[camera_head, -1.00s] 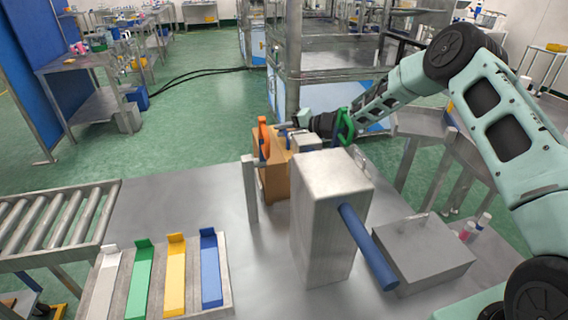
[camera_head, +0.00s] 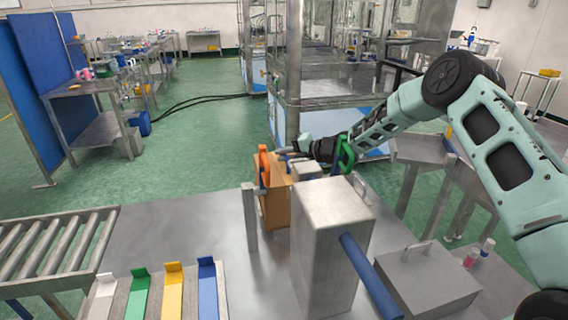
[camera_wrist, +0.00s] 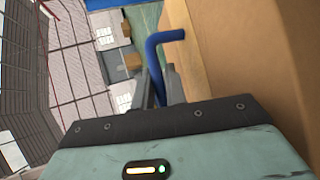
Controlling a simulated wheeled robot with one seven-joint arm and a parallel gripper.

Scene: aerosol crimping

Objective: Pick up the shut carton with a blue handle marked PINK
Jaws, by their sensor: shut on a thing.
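A brown carton (camera_head: 274,208) stands on the grey metal table, partly hidden behind a metal post and a tall metal box. It fills the right of the wrist view (camera_wrist: 240,50). A blue handle (camera_wrist: 155,60) stands beside the carton in the wrist view, between the two fingers of my gripper (camera_wrist: 161,88). My gripper is shut on this handle. In the head view my gripper (camera_head: 291,154) is small, at the carton's top, and its grip is mostly hidden. No PINK marking is readable in either view.
An orange handle (camera_head: 264,165) and a green handle (camera_head: 345,155) stand close to my gripper. The tall metal box (camera_head: 325,240) with a blue lever (camera_head: 369,272) is in front. A low metal box (camera_head: 428,280) is at right. A roller conveyor (camera_head: 55,248) and coloured strips are at left.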

